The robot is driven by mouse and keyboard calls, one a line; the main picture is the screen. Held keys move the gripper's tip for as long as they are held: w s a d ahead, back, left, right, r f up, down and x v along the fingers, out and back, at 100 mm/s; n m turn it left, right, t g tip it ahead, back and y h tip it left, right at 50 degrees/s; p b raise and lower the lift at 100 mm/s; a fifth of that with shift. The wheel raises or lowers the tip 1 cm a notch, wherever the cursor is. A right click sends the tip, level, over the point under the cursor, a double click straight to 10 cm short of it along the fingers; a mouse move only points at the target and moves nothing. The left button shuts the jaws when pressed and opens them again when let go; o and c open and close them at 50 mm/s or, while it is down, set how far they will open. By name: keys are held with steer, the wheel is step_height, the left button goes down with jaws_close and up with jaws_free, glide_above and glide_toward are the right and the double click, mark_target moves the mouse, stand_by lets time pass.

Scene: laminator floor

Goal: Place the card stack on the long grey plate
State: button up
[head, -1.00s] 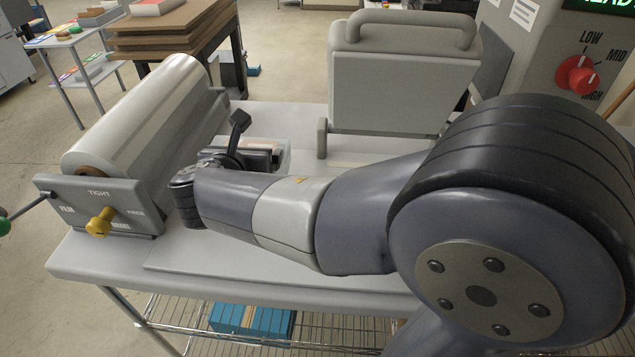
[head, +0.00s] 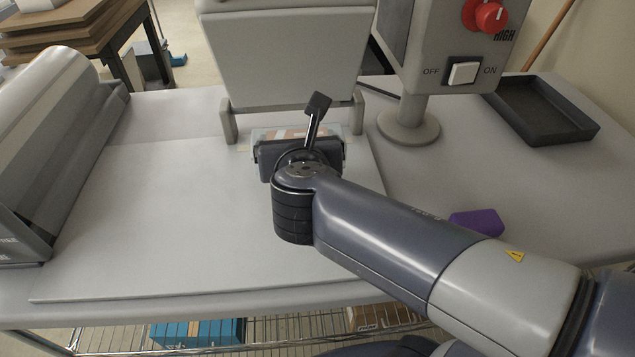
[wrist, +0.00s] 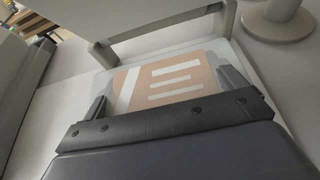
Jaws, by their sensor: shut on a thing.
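The card stack (wrist: 172,78), orange-tan with white bars and a pale, clear-looking border, is between the fingers of my gripper (wrist: 165,88) in the wrist view. My gripper (head: 300,150) is shut on it. In the head view only a strip of the card stack (head: 291,133) shows beyond the gripper. The long grey plate (head: 150,215) lies flat on the table at left and centre. The gripper and stack are over its far right part, just in front of the grey upright housing (head: 285,55). Whether the stack touches the plate is hidden.
A film roll unit (head: 45,130) stands at the left. A control box (head: 450,50) on a round post stands at the back right. A black tray (head: 545,110) and a purple block (head: 476,222) are on the right. The plate's left and middle are bare.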

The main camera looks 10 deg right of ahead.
step_height(320, 180, down, 8)
steer(key=b, duration=0.2)
steer(key=shift+b, duration=0.4)
steer(key=shift+f, duration=0.1)
steer(key=o, duration=0.9)
steer(key=shift+a+r, duration=0.1)
steer(key=shift+r, duration=0.1)
steer(key=shift+s+r, duration=0.15)
steer(key=shift+s, duration=0.15)
steer(key=shift+p+v, duration=0.95)
steer(key=shift+v, duration=4.65)
